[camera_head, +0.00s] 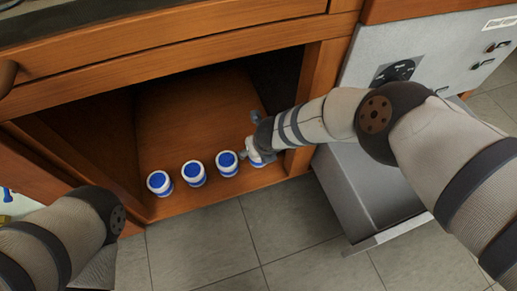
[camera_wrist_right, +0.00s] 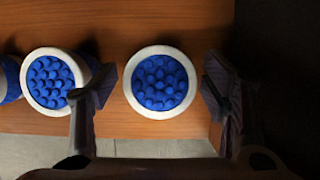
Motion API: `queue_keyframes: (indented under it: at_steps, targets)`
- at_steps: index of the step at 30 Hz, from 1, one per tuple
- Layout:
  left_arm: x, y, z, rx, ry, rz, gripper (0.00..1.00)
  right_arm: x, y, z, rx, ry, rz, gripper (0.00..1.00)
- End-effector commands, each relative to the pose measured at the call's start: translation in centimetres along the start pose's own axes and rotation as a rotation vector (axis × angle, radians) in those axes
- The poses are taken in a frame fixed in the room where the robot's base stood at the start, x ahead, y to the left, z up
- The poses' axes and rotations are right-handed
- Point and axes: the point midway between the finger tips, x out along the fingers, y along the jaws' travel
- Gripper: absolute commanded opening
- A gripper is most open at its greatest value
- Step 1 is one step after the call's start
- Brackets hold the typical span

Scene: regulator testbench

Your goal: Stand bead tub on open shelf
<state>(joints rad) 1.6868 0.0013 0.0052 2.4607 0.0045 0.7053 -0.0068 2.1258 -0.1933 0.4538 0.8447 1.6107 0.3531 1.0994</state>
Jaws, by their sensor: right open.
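Several white tubs filled with blue beads stand upright in a row on the wooden open shelf (camera_head: 180,110), near its front edge. The rightmost bead tub (camera_head: 262,160) is partly hidden by my right gripper (camera_head: 256,143). In the right wrist view this bead tub (camera_wrist_right: 160,82) stands between the two open fingers of my right gripper (camera_wrist_right: 155,88), with a gap to the right finger; contact with the left finger cannot be told. A neighbouring tub (camera_wrist_right: 52,80) is just left of the left finger. My left arm shows at lower left, but its gripper is not visible.
Two more tubs (camera_head: 159,183) (camera_head: 193,173) stand to the left along the row. The cabinet's right post (camera_head: 318,75) is close to my right gripper. A grey metal cabinet (camera_head: 420,60) with an open drawer (camera_head: 370,190) is at right. The shelf behind the row is clear.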

Motion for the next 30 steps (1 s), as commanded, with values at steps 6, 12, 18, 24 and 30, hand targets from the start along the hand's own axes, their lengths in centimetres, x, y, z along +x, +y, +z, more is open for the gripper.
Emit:
queue_keyframes:
  at_steps: [6, 12, 18, 24, 30]
  targets:
    - [-1.6, -0.2, 1.9, -0.005, 0.022, -0.001, 0.19, -3.6, 0.0, 0.7, -0.003, -0.006, -0.001, 0.68]
    - [-4.9, -0.2, 3.6, -0.015, 0.104, 0.001, 0.19, -9.6, -0.1, 1.0, -0.003, -0.01, -0.003, 0.68]
    - [-6.8, 0.0, 4.1, -0.023, 0.156, 0.005, 0.19, -12.3, 0.0, 0.5, -0.001, -0.004, -0.001, 0.68]
    - [-6.9, 0.0, 3.9, -0.025, 0.162, 0.006, 0.19, -12.4, 0.0, 0.1, 0.0, 0.0, 0.001, 0.68]
    - [-6.8, 0.0, 3.9, -0.024, 0.161, 0.006, 0.19, -12.3, 0.0, 0.1, 0.0, 0.001, 0.001, 0.68]
